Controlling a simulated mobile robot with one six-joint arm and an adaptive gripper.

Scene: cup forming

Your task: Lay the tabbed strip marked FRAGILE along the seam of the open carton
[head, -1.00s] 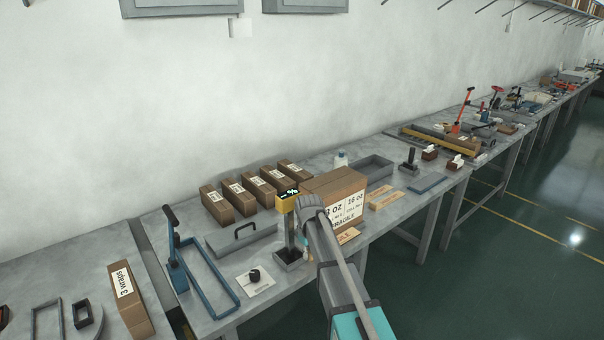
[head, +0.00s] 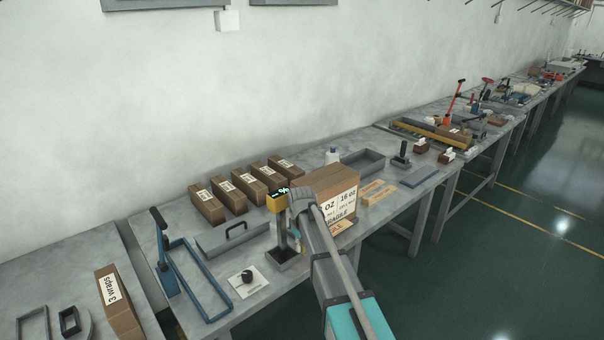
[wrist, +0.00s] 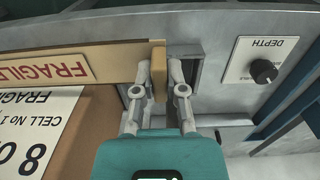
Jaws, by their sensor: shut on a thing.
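My gripper (wrist: 160,82) is shut on the small tan end tab (wrist: 158,70) of the strip in the wrist view. The tan strip (wrist: 110,66), with red FRAGILE lettering, runs left from the tab, beside the carton's labelled face. Its end also shows low in front of the carton in the head view (head: 342,228). The brown carton (head: 322,180) stands on the bench; its white label also shows upside down in the wrist view (wrist: 40,125). The seam cannot be made out.
A yellow-topped post (head: 278,203) stands left of the carton. A card with a black dial (head: 248,278) and a blue frame (head: 195,280) lie further left. Tan strips (head: 376,192) and a grey tray (head: 362,162) are to the right. Several small cartons (head: 240,187) stand behind.

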